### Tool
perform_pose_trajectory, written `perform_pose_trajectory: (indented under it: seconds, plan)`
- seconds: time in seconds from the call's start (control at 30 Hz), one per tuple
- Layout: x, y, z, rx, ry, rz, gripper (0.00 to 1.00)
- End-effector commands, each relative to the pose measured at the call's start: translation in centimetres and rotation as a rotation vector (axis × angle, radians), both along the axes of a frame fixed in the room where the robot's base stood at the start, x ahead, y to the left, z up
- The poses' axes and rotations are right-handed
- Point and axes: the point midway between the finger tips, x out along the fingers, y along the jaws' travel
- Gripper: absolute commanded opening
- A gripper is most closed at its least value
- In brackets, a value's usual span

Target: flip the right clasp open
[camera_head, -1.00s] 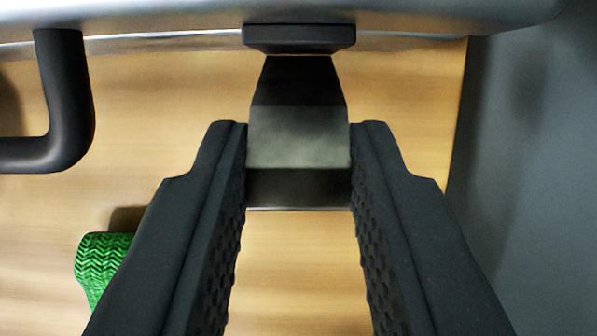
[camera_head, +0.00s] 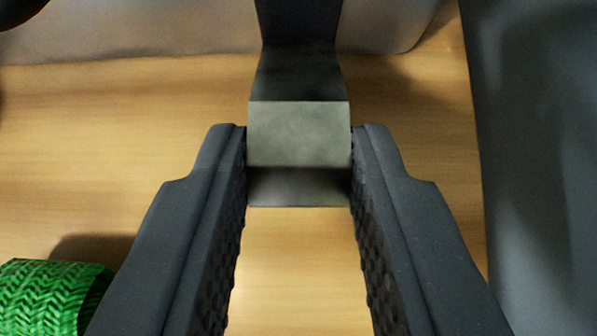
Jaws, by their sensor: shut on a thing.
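The clasp (camera_head: 298,134) is a dark metal tab, wider at its near end and narrowing toward the top of the view. Its wide near end sits between the two textured black fingers of my gripper (camera_head: 298,165), with a finger touching each side. My gripper is shut on it. The clasp's upper part runs up over the edge of a grey body (camera_head: 150,35) at the top. Its far end is cut off by the top of the view.
A wood-grained surface (camera_head: 120,150) lies behind the clasp. A green woven strap (camera_head: 50,295) is at the lower left, partly behind my left finger. A dark grey wall (camera_head: 535,180) runs down the right side. A black rounded part shows at the top left corner.

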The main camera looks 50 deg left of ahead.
Motion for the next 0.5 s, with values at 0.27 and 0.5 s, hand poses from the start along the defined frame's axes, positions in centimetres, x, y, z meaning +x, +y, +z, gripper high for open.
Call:
perform_pose_trajectory:
  seconds: [0.27, 0.5]
  plan:
    - [-0.7, 0.2, -1.4, -0.004, 0.008, 0.016, 0.00]
    - [-0.8, 0.1, -1.7, -0.004, 0.011, 0.019, 0.00]
